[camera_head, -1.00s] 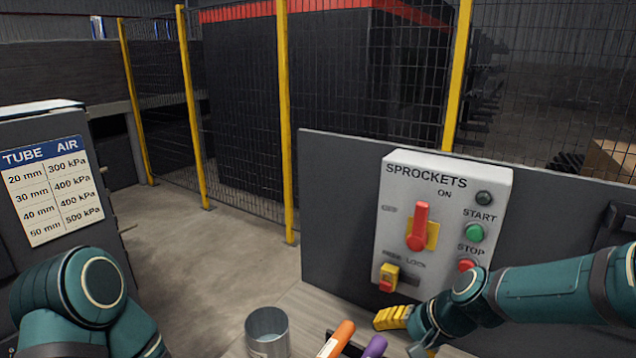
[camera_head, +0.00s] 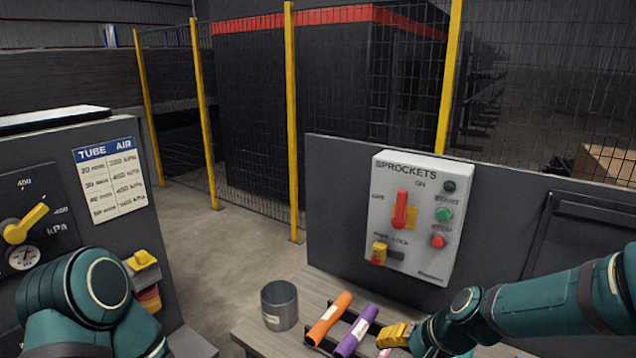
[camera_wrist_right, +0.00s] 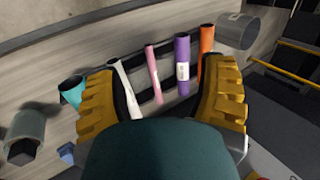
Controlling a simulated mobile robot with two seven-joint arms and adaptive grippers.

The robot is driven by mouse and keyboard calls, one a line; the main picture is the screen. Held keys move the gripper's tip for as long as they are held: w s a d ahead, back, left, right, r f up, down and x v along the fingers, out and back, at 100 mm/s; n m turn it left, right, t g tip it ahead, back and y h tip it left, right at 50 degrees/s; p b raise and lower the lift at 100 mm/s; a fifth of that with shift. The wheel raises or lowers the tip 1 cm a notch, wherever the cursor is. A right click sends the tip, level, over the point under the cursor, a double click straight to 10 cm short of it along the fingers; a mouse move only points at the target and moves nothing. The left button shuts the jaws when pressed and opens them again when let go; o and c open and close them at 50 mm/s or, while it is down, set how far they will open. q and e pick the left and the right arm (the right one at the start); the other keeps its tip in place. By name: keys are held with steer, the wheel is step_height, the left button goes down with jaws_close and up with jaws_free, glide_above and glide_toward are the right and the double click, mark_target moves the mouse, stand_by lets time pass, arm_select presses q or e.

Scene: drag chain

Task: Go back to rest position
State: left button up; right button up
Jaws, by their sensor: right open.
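My right gripper (camera_head: 397,335) is open, with its yellow fingers at the near side of the workbench. The wrist view shows the two ribbed fingers (camera_wrist_right: 162,95) spread apart. Beyond and between them are a white tube (camera_wrist_right: 124,88), a pink tube (camera_wrist_right: 153,72), a purple tube (camera_wrist_right: 182,64) and an orange tube (camera_wrist_right: 206,56). No tube is clearly gripped. In the head view, the orange tube (camera_head: 329,317) and purple tube (camera_head: 355,332) lie on a dark rack. My left arm shows at lower left; its gripper is not visible.
A grey metal can (camera_head: 279,305) stands left of the tubes. The SPROCKETS control box (camera_head: 420,215) is on a dark panel behind the bench. A gauge panel (camera_head: 35,210) stands at left. A teal tube (camera_wrist_right: 71,92) lies left of the fingers.

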step_height(320, 180, down, 8)
steer(key=g, duration=0.1)
steer(key=s+a+f+n+g+h, duration=0.1)
steer(key=s+a+f+n+g, duration=0.2)
steer(key=s+f, duration=1.6)
arm_select(q)
step_height(320, 180, down, 10)
steer(key=b, duration=1)
steer(key=shift+w+f, duration=0.25)
steer(key=shift+w, duration=0.15)
arm_select(e)
steer(key=w+a+f+n+t, duration=0.2)
steer(key=w+f, duration=0.5)
steer(key=w, duration=0.1)
steer(key=shift+a, duration=0.35)
arm_select(q)
steer(key=shift+r, duration=0.1)
arm_select(e)
steer(key=shift+w+r, duration=0.1)
